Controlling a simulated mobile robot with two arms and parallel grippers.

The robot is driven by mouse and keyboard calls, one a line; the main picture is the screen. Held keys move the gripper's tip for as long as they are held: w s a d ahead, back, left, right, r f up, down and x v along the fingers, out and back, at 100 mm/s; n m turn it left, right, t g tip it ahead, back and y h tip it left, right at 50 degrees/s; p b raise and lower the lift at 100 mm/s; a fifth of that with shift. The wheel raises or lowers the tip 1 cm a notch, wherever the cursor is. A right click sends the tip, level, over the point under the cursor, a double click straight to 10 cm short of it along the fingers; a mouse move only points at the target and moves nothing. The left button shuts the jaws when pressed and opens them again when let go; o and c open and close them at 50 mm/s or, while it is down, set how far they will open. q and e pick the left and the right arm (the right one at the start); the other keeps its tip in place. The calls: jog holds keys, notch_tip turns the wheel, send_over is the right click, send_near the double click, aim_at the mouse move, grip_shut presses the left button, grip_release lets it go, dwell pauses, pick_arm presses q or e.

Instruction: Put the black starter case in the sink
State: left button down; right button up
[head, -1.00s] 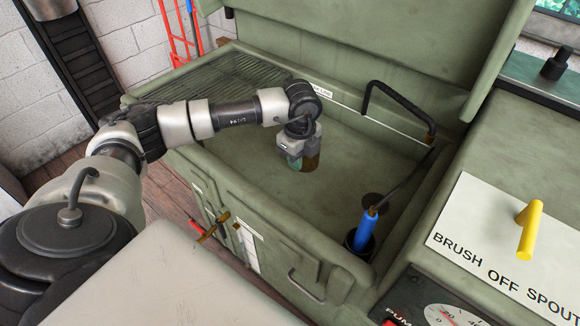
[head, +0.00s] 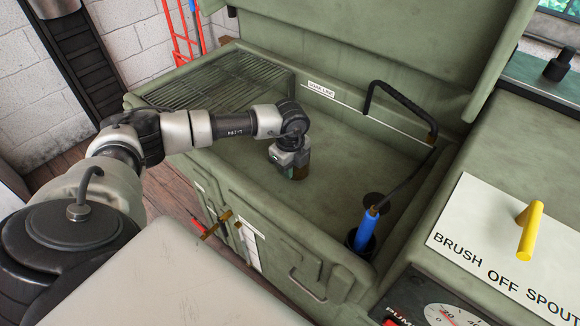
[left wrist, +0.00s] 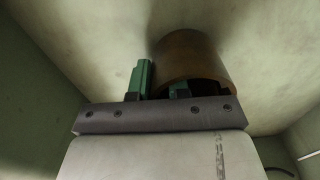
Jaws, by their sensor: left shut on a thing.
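A brown, rusty-looking hollow cylinder (head: 303,170) is in my left gripper (head: 292,170), low inside the green sink basin (head: 345,165). I see no black case; this cylinder is the only case-like part in view. In the left wrist view, the cylinder (left wrist: 190,60) shows its open end toward me. One green finger is outside its wall and the other is at its rim, so the gripper (left wrist: 160,82) is shut on the wall. I cannot tell whether the cylinder touches the basin floor. My right gripper is out of view.
A bent black spout (head: 400,100) and a blue-handled brush (head: 366,230) stand at the basin's right side. A slatted rack (head: 215,80) is at the left. The raised lid (head: 370,45) stands behind. The basin floor around the cylinder is mostly clear.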

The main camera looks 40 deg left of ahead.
pick_arm(q)
jog(key=c, duration=1.1)
grip_release()
jog(key=shift+r, duration=0.25)
notch_tip(320, 180, up, 12)
jog(key=shift+f, duration=0.15)
